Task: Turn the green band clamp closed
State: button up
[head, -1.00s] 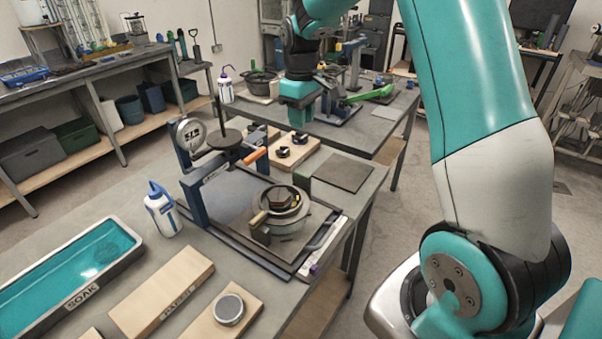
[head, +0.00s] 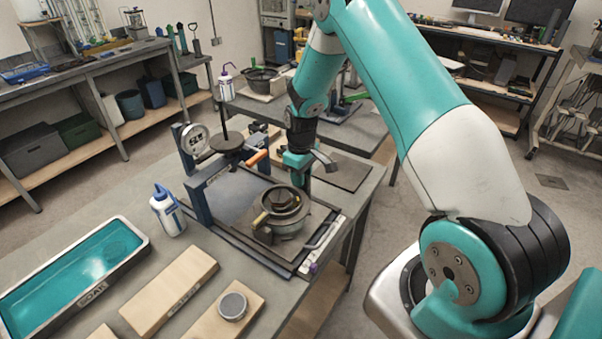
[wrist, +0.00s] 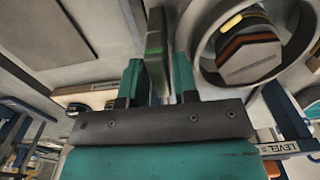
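My gripper (wrist: 159,82) points down beside the clamping fixture on the near bench; it also shows in the head view (head: 300,182). Its two fingers stand apart. In the wrist view a grey bar with a green edge (wrist: 155,45) lies between or just beyond the fingertips; I cannot tell whether they touch it, or whether it belongs to the green band clamp. A round pot with a hexagonal top (head: 283,203) is left of and nearer than the gripper; in the wrist view its ring (wrist: 212,72) is at upper right. A long green handle (head: 355,97) shows on the far bench, partly behind my arm.
A blue-framed stand with a dial gauge (head: 194,141) rises left of the pot. A teal soak tray (head: 75,270), a wash bottle (head: 167,210) and wooden blocks (head: 170,290) stand on the near bench. A dark flat plate (head: 345,172) lies right of the gripper.

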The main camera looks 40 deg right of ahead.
grip_shut()
jog(key=shift+f+m, duration=0.1)
jog(key=shift+m, duration=0.3)
jog(key=m+b, duration=0.1)
jog(key=m, duration=0.1)
jog(key=shift+m+b, duration=0.35)
jog(key=shift+m, duration=0.05)
jog(key=m+b, duration=0.1)
jog(key=m, duration=0.2)
jog(key=shift+m, duration=0.3)
jog(key=m+b, duration=0.1)
jog(key=m, duration=0.4)
jog(key=m+b, duration=0.1)
jog(key=m, duration=0.4)
jog(key=shift+w+a, duration=0.1)
jog(key=shift+m, duration=0.5)
